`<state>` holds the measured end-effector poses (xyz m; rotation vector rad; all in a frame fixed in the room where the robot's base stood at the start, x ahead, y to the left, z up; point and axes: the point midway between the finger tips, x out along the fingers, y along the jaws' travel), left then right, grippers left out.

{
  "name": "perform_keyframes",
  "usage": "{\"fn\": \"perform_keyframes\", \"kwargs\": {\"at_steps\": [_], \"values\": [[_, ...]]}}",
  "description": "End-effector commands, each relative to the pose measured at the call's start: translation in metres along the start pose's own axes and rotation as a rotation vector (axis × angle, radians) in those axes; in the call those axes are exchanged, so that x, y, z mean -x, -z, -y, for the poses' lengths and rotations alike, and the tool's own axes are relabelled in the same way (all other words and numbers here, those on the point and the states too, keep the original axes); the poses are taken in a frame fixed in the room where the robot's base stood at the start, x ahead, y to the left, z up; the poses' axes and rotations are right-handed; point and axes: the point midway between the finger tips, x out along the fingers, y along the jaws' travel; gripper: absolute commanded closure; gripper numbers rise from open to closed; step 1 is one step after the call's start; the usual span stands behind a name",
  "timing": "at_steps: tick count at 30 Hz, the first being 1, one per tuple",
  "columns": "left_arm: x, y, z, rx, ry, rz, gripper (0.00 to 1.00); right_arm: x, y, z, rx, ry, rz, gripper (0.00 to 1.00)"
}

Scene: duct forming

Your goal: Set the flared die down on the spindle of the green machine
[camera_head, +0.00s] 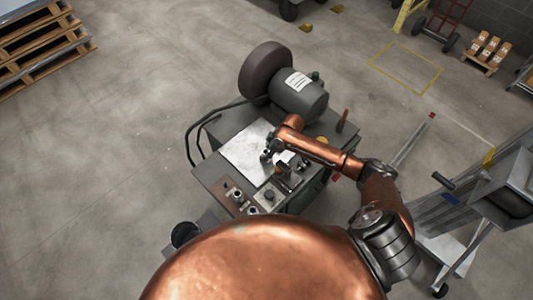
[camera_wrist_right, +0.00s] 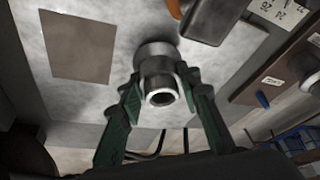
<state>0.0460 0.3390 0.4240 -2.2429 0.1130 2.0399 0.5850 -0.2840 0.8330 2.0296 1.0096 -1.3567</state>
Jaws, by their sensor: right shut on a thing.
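My right gripper (camera_wrist_right: 160,92) is shut around a grey metal die (camera_wrist_right: 158,66) in the right wrist view, with a green finger on each side. The die is stepped and round, with a wider far part and a bright-rimmed bore facing the camera. In the head view, my right gripper (camera_head: 285,160) is over the worktop beside a pale metal sheet (camera_head: 247,150). I cannot tell whether the die touches anything beneath. A dark grey-green machine (camera_head: 303,98) with a large round wheel (camera_head: 264,68) stands at the back. No spindle is clearly visible. My left gripper is not in view.
A brown board (camera_head: 236,192) with several metal parts lies at the worktop's front left. An upright orange handle (camera_head: 344,115) stands at the back right. A wheeled metal stand (camera_head: 450,205) is at the right.

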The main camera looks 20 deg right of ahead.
Motion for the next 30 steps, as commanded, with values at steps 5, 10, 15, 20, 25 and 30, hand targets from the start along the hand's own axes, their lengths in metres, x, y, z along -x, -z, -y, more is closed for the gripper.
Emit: {"fn": "perform_keyframes", "kwargs": {"at_steps": [5,10,15,20,25,30], "values": [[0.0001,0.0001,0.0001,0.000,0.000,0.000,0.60,0.0009,0.0015,-0.0006,0.001,-0.001,-0.003,1.00],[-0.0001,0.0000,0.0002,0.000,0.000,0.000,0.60,0.0000,0.0011,-0.0005,0.001,-0.001,-0.002,1.00],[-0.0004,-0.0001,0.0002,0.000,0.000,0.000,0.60,-0.0026,0.0001,-0.0005,0.001,-0.001,-0.002,1.00],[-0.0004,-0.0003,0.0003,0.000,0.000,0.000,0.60,-0.0033,-0.0003,-0.0004,0.001,-0.001,-0.002,0.62],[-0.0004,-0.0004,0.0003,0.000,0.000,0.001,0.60,-0.0036,-0.0010,-0.0002,0.001,-0.001,-0.001,0.50],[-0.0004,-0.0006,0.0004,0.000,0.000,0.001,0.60,-0.0038,-0.0013,-0.0001,0.000,0.000,-0.001,0.48]]}}
